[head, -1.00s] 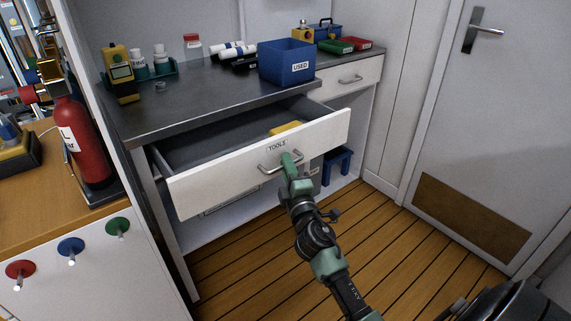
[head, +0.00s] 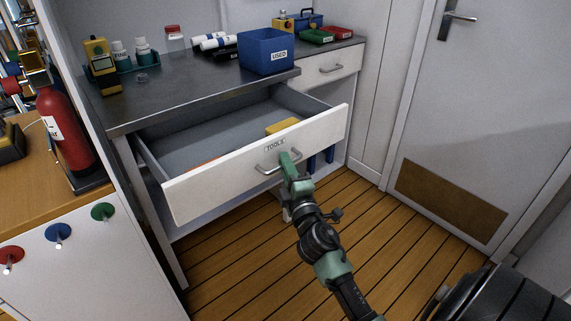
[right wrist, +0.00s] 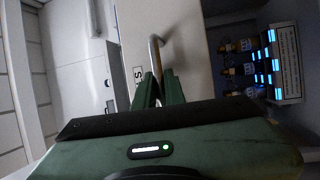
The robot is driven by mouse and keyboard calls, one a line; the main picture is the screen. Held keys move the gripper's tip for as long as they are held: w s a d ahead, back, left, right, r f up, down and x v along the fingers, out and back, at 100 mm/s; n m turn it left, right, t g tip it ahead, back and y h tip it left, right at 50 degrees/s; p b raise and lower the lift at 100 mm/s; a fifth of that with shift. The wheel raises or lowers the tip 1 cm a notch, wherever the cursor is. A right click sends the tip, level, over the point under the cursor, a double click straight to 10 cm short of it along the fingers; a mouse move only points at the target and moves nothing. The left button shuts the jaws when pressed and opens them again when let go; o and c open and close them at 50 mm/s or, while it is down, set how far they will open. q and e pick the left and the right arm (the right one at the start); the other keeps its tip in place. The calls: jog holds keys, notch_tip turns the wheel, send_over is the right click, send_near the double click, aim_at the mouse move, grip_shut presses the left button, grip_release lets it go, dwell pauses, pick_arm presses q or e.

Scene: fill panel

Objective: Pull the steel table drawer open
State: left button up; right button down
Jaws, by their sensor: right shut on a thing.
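The steel table (head: 135,103) has a white-fronted drawer (head: 220,186) labelled TOOLS, which stands well out from under the worktop. A yellow thing (head: 283,126) lies inside at the right, and a bit of something orange shows behind the front at the left. My right gripper (head: 288,160) is shut on the drawer's metal bar handle (head: 266,170). In the right wrist view the green fingers (right wrist: 160,88) close around the handle (right wrist: 155,52). My left gripper is not in view.
A blue bin (head: 266,52) labelled USED, bottles and small trays stand on the worktop. A second drawer (head: 330,68) at the right is closed. A red fire extinguisher (head: 62,130) stands at the left. The plank floor (head: 240,260) before the drawer is clear.

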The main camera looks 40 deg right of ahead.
jog(key=c, duration=1.5)
grip_release()
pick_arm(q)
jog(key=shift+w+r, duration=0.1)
